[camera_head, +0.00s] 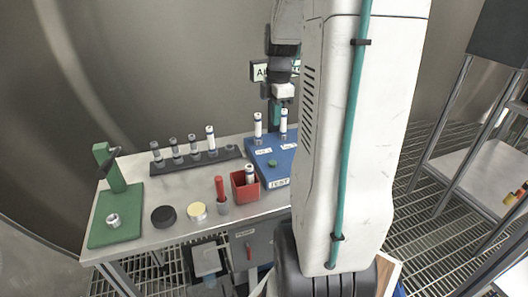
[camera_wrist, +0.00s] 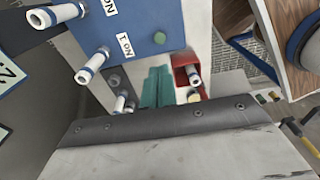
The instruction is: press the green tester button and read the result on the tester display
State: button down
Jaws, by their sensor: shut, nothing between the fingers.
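The blue tester (camera_head: 268,148) sits on the bench, partly hidden behind my arm, with a "TEST" label on its front. Its green button (camera_head: 272,163) is on the top face and also shows in the wrist view (camera_wrist: 159,38). Two white cylinders (camera_head: 258,125) stand upright on the tester behind the button. My gripper (camera_head: 280,112) is shut and empty, above the back part of the tester. Its teal fingers (camera_wrist: 157,86) show in the wrist view, apart from the button. I cannot make out a tester display; my arm covers the tester's right side.
A dark rack (camera_head: 196,160) with several cylinders stands behind. A red box (camera_head: 245,187) with a cylinder and a red-handled item (camera_head: 221,195) stand near the tester. A green stand (camera_head: 115,215) is at left, with black (camera_head: 163,216) and yellowish (camera_head: 197,211) discs beside it.

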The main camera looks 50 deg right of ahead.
aim_at(273, 162)
jog(key=shift+d+f, duration=0.1)
jog(key=shift+d, duration=0.05)
jog(key=f, duration=1.4)
jog(key=shift+w+a, duration=0.1)
jog(key=shift+a, duration=0.2)
